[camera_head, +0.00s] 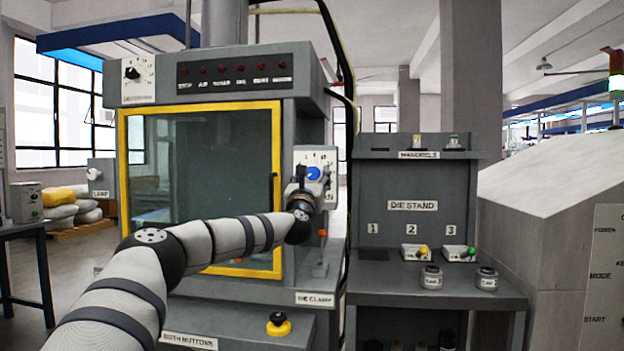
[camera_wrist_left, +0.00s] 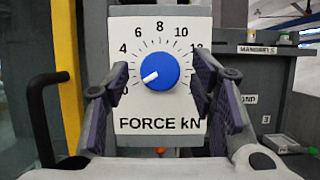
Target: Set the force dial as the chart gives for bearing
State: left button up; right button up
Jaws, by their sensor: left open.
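The force dial (camera_head: 313,173) is a blue knob on a white panel at the right of the yellow-framed machine. In the left wrist view the knob (camera_wrist_left: 159,71) sits in the middle, with its white pointer toward the lower left, near a partly hidden 0 mark. The numbers 4 to 10 show clearly around it; my fingers cover part of the scale. My left gripper (camera_wrist_left: 160,85) is open, with one finger on each side of the knob and no clear contact. In the head view my left gripper (camera_head: 302,194) is small, just in front of the panel. No chart is readable.
A dark handle (camera_wrist_left: 45,115) stands left of the dial. A die stand (camera_head: 412,230) with small trays and cups is to the right. A smaller dial (camera_head: 132,73) is at the machine's top left. A yellow-based button (camera_head: 279,324) is below.

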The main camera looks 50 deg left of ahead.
pick_arm(q)
jog(key=c, duration=1.1)
jog(key=shift+c, duration=0.2)
